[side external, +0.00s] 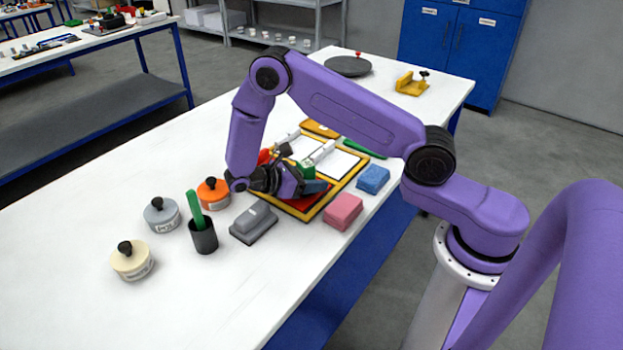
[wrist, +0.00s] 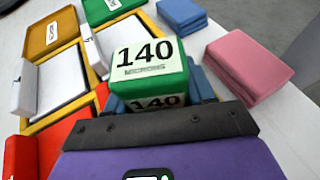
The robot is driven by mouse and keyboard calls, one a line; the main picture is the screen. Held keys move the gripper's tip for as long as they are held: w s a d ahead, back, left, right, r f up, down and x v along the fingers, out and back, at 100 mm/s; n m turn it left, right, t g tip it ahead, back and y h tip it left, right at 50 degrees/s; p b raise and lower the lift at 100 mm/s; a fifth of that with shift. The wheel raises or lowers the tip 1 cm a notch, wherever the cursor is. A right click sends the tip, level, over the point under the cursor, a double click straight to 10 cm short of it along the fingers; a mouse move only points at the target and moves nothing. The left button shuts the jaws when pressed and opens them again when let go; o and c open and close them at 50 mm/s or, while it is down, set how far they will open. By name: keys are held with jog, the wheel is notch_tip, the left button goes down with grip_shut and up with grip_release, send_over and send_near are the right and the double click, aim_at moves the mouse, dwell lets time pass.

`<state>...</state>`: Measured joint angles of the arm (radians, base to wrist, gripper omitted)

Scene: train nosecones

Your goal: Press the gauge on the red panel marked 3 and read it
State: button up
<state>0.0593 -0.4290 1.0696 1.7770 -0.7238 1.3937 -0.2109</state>
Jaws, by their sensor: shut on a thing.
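A green gauge (wrist: 150,70) with a white face reading "140 MICRONS" fills the middle of the wrist view; its front also shows 140. It shows small and green in the side view (side external: 308,169). My gripper (side external: 307,181) is shut on the gauge, with blue fingers on both sides of it. A red panel (side external: 309,204) lies below in the yellow-framed rack (side external: 333,205), and a red strip of it (wrist: 55,137) shows in the wrist view. The mark 3 is not legible. Whether the gauge touches the panel is hidden by my gripper.
White panels (side external: 337,162) lie in the rack, with white labelled blocks by them. A pink pad (side external: 343,211), a blue pad (side external: 373,178) and a grey block (side external: 253,224) stand close by. A cup (side external: 203,236) and several lidded tins are left.

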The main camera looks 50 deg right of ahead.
aim_at(311, 161)
dwell(0.4)
jog(key=shift+r, duration=3.5)
jog(key=shift+t, duration=0.3)
